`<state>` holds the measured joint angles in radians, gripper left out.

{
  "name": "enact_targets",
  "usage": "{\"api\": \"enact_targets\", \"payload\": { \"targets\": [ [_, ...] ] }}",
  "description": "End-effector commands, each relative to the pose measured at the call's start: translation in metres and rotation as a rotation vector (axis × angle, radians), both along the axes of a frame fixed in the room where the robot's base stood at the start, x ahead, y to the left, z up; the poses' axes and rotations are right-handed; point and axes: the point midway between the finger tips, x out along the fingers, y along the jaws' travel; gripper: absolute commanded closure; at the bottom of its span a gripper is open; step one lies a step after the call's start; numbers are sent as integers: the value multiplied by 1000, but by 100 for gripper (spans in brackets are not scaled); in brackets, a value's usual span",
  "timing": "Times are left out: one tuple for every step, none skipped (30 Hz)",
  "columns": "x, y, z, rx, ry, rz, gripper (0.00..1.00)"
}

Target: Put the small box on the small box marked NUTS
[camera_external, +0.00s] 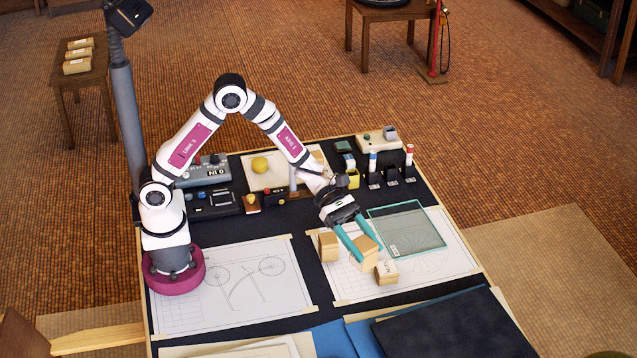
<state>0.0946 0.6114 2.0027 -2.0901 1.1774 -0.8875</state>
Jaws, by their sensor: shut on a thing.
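My gripper (368,254), with teal fingers, is shut on a small tan cardboard box (364,247) over the right drawing sheet. Whether that box is clear of the sheet is hard to tell. Another small box (386,273) stands just in front and to the right, with a pale label whose lettering looks like NUTS. The held box appears close to it in the picture, but I cannot tell whether they touch. A third small box (328,246) stands to the left of the held box, with no readable marking in view.
A glass plate (408,230) with a teal edge lies right of the boxes. Marker stands (391,176), a yellow cup (352,179) and a grey device (204,171) line the back. A dark folder (455,328) lies in front. The left drawing sheet (215,305) is free of objects.

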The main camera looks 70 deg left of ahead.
Motion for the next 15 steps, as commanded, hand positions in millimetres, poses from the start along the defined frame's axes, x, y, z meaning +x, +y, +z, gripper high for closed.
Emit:
{"api": "enact_targets", "payload": {
  "targets": [
    [4,-7,4,-1,-1,9,100],
    [7,-8,4,0,-1,17,100],
    [12,-6,2,0,0,24,100],
    [17,-3,-1,1,1,26,100],
    [22,2,-6,1,2,29,100],
    [32,11,-14,1,3,31,100],
    [39,18,-20,1,2,30,100],
    [46,25,-26,1,2,30,100],
    [56,34,-34,1,2,29,100],
    [62,40,-39,1,2,29,100],
    [69,45,-44,2,0,28,100],
    [76,52,-50,2,1,27,100],
    [80,56,-54,2,0,26,100],
    [84,60,-57,2,1,26,100],
    [89,63,-60,1,0,26,100]
  ]
}}
